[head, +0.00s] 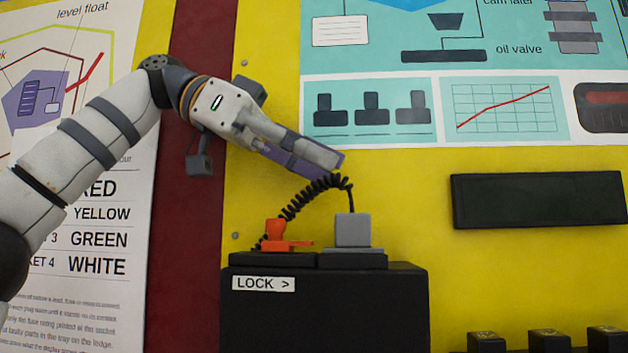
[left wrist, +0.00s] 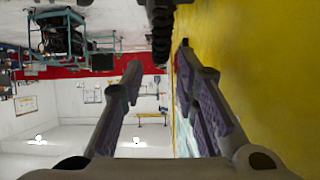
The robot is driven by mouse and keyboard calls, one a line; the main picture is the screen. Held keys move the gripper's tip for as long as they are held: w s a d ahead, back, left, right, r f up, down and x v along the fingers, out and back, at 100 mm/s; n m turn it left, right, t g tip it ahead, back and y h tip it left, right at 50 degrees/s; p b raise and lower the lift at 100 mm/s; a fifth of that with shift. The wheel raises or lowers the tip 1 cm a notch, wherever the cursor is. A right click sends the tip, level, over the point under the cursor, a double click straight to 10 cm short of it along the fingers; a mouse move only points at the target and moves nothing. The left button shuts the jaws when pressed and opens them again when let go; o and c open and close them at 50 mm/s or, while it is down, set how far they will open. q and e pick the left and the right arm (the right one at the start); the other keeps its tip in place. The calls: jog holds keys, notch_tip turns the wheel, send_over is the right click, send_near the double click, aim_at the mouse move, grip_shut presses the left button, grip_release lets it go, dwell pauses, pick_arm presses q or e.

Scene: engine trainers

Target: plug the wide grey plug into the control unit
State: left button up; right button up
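The wide grey plug (head: 352,230) stands upright on a low black base on top of the black box (head: 325,312) labelled "LOCK >", which looks like the control unit. Whether the plug is fully seated cannot be told. A coiled black cable (head: 318,184) arches from the plug's top to behind an orange lever (head: 275,236) on its left. My left gripper (head: 318,157) is above the plug and cable, tilted down to the right. In the left wrist view its fingers (left wrist: 158,62) are apart with nothing between them; dark coils (left wrist: 162,20) show at the top. My right gripper is not in view.
A yellow panel (head: 400,180) with posters stands close behind the gripper. A dark display (head: 540,199) is at the right, above several black blocks (head: 549,342) along the bottom edge. The space right of the plug is clear.

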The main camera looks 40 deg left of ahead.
pick_arm(q)
jog(key=shift+r, duration=0.2)
jog(key=o, duration=0.5)
jog(key=shift+o, duration=0.2)
jog(key=v, duration=0.7)
jog(key=shift+a, duration=0.2)
jog(key=shift+s+r, duration=0.1)
jog(key=shift+s, duration=0.05)
